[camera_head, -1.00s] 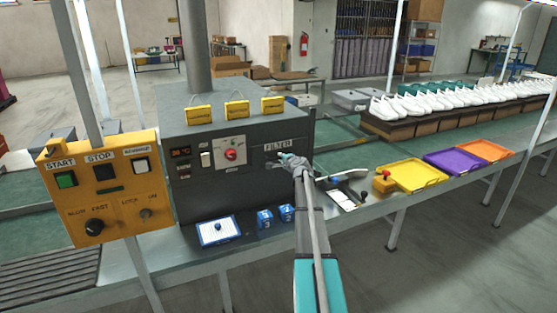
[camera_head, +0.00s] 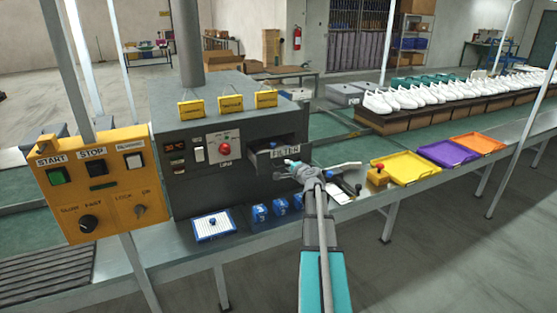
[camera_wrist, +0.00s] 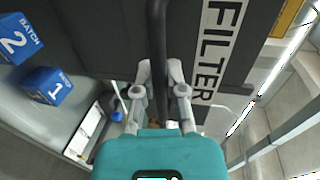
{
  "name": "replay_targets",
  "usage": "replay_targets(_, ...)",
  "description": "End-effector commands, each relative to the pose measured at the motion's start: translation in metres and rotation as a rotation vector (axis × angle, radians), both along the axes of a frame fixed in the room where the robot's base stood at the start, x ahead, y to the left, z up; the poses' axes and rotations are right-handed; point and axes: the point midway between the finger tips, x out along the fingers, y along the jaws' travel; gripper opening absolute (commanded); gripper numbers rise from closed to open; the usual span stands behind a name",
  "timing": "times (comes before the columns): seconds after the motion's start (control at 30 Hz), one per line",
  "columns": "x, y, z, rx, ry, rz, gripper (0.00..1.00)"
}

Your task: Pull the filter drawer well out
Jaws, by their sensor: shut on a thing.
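The filter drawer (camera_head: 284,153) is a dark drawer with a white FILTER label in the right part of the grey machine's front. It stands partly out, and its open top shows a dark inside with something small and blue in it. In the wrist view the FILTER label (camera_wrist: 215,50) is close, beside a dark bar handle (camera_wrist: 157,40). My gripper (camera_head: 294,168) is at the drawer's front. In the wrist view its two fingers (camera_wrist: 163,82) stand on either side of the bar handle, shut on it.
The grey machine (camera_head: 185,150) has yellow tags on top. A yellow control panel (camera_head: 95,185) stands at left. Blue cubes (camera_head: 260,212) and a white board (camera_head: 213,226) lie on the ledge below. Yellow (camera_head: 408,167), purple (camera_head: 447,153) and orange (camera_head: 477,142) trays are at right.

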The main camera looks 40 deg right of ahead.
Motion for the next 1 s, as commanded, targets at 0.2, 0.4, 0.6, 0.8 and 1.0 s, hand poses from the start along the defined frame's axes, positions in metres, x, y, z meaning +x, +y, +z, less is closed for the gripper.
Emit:
replay_targets(0.2,-0.052,0.012,0.0,-0.002,-0.002,-0.008,0.0)
replay_targets(0.4,-0.076,0.016,0.001,-0.002,-0.002,-0.009,0.0)
replay_targets(0.6,-0.083,0.016,0.001,-0.002,-0.001,-0.01,0.0)
replay_targets(0.8,-0.083,0.015,0.001,-0.002,-0.003,-0.011,0.0)
replay_targets(1.0,-0.083,0.015,0.001,-0.002,-0.002,-0.01,0.36)
